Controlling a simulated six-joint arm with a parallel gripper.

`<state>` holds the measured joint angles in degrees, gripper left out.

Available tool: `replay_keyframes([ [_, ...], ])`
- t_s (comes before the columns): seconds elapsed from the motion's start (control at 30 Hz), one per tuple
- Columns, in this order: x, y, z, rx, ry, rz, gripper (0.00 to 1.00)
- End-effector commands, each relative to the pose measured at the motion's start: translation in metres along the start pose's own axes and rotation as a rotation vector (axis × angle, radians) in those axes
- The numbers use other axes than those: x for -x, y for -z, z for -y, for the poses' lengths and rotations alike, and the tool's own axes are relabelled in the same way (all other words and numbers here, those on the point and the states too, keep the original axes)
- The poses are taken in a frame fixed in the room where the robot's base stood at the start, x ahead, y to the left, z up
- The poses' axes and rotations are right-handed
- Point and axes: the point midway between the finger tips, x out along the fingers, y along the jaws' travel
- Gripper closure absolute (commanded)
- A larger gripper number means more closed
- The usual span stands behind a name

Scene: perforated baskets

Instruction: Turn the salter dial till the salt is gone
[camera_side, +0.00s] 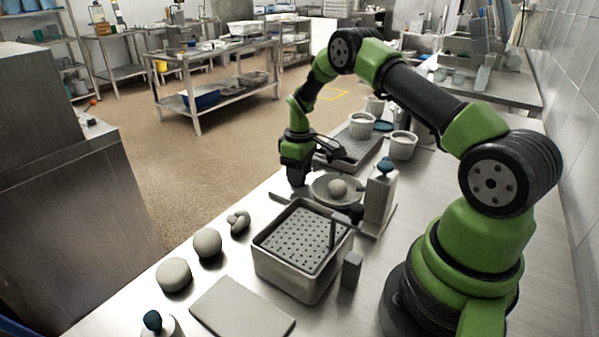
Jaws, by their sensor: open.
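A grey upright block (380,197) with a blue knob (385,166) on top stands right of the middle of the bench; it looks like the salter. A small dark round part (356,212) sits low at its left side; I cannot tell which part is the dial. No loose salt can be made out at this size. A shallow bowl (322,193) holding a pale ball (338,187) is just left of the block. My gripper (297,182) points down at the bowl's left, apart from the block, open with nothing seen in it.
A perforated basket (262,262) stands in front, with a small grey block (351,270) beside it. Round lumps (207,243) and a flat board (243,312) lie left and in front. A tray (340,150) and white pots (403,146) stand behind.

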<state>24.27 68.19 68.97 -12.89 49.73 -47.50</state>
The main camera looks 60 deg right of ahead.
Motion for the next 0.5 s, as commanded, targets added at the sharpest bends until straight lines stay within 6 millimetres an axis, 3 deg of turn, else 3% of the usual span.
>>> replay_keyframes([
  [0.3,-0.0026,0.0001,0.0001,-0.001,0.0,0.0,0.6],
  [0.47,-0.0025,0.0,0.0001,-0.001,0.0,0.0,0.96],
  [0.5,-0.0025,0.0,0.0001,-0.001,0.0,0.0,1.0],
])
